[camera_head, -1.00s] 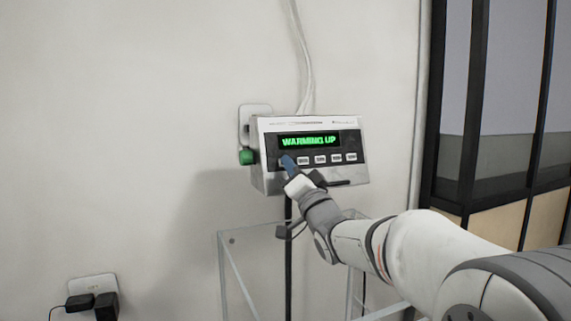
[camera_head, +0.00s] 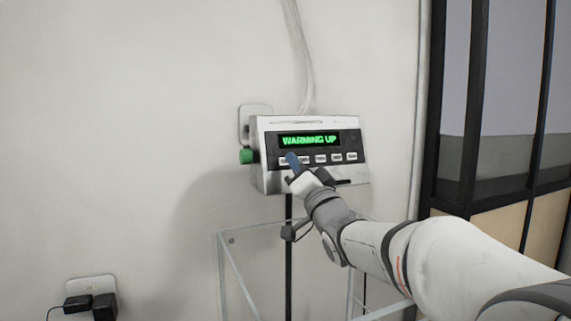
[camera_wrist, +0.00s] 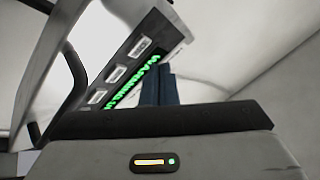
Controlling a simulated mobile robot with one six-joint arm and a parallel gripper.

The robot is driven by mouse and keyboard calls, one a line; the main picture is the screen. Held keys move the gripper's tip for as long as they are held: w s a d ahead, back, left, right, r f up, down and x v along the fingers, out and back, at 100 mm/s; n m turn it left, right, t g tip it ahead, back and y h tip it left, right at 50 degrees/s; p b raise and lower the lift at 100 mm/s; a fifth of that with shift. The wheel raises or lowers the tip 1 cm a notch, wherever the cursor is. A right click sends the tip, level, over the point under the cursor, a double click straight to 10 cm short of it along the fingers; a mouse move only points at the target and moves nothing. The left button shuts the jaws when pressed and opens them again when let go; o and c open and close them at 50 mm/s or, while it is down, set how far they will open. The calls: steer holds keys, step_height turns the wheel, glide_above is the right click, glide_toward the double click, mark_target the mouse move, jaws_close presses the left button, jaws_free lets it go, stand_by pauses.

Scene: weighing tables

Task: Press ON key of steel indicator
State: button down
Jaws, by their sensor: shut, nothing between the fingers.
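The steel indicator (camera_head: 262,178) is a wall-side metal box with a black front panel. Its green display (camera_head: 308,140) reads "WARMING UP". A row of pale keys (camera_head: 336,157) runs under the display; the leftmost key is partly hidden by my fingers. My gripper (camera_head: 292,160) is shut and empty, its blue fingertips in front of the left end of the key row. I cannot tell whether they touch the panel. In the wrist view the blue fingers (camera_wrist: 160,86) are together beside the indicator's panel (camera_wrist: 122,76), with the lit display showing partly behind them.
A green knob (camera_head: 246,156) sticks out at the indicator's left side. A clear-sided frame (camera_head: 222,262) stands below it. A wall socket with black plugs (camera_head: 92,304) is at lower left. A dark-framed glazed partition (camera_head: 462,110) stands at right.

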steer(key=s, duration=0.1)
steer(key=s+d, duration=0.1)
steer(key=s+r, duration=0.1)
steer(key=shift+s+d+r+b, duration=0.1)
steer(key=shift+s+d+b, duration=0.15)
steer(key=shift+s+b, duration=0.1)
stand_by(0.5)
